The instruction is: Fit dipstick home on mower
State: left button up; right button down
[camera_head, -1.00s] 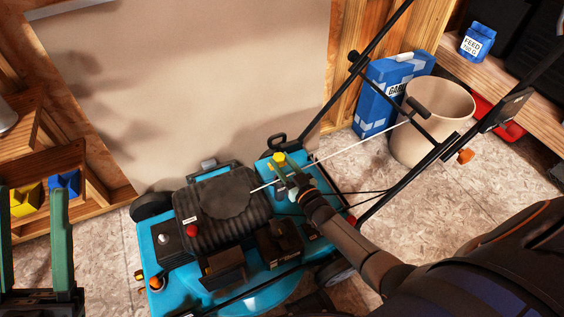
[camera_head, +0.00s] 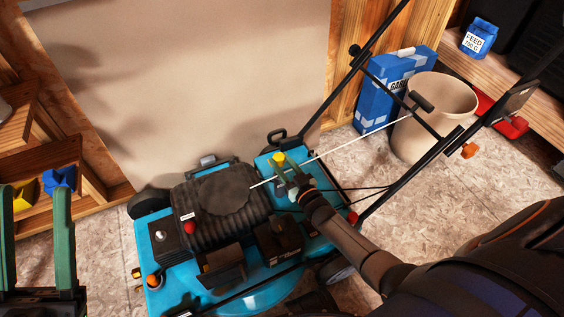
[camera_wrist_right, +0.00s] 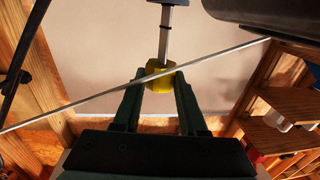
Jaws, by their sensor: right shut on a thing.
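The teal mower (camera_head: 265,298) with its black ribbed engine stands on the floor in the middle of the head view. My right gripper (camera_head: 283,172) is over the mower's rear deck, beside the engine, shut on the dipstick's yellow handle (camera_head: 279,159). In the right wrist view, the yellow handle (camera_wrist_right: 160,76) sits between the fingertips, and a flat grey strip with a dark band extends beyond it. I cannot tell whether the strip's far end is in an opening. My left gripper (camera_head: 36,240) is open and empty at the lower left.
A thin white cord (camera_head: 350,145) runs from the engine to the mower handle, passing close by my right gripper. Black handle bars (camera_head: 330,108) rise behind it. A beige bucket (camera_head: 436,115) and blue box (camera_head: 386,92) stand upper right. A wooden shelf (camera_head: 85,205) is at left.

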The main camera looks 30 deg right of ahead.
jog(key=shift+f+b, duration=1.45)
jog(key=shift+f, duration=0.15)
jog(key=shift+f, duration=0.35)
jog(key=shift+f+b, duration=0.3)
jog(key=shift+f, duration=0.05)
jog(key=shift+c, duration=1.9)
grip_release()
jog(key=shift+r+p, duration=0.3)
jog(key=shift+r, duration=0.25)
notch_tip(320, 180, up, 10)
jog(key=p, duration=0.8)
jog(key=shift+f+p, duration=0.25)
jog(key=shift+p, duration=0.15)
jog(key=shift+f, duration=0.1)
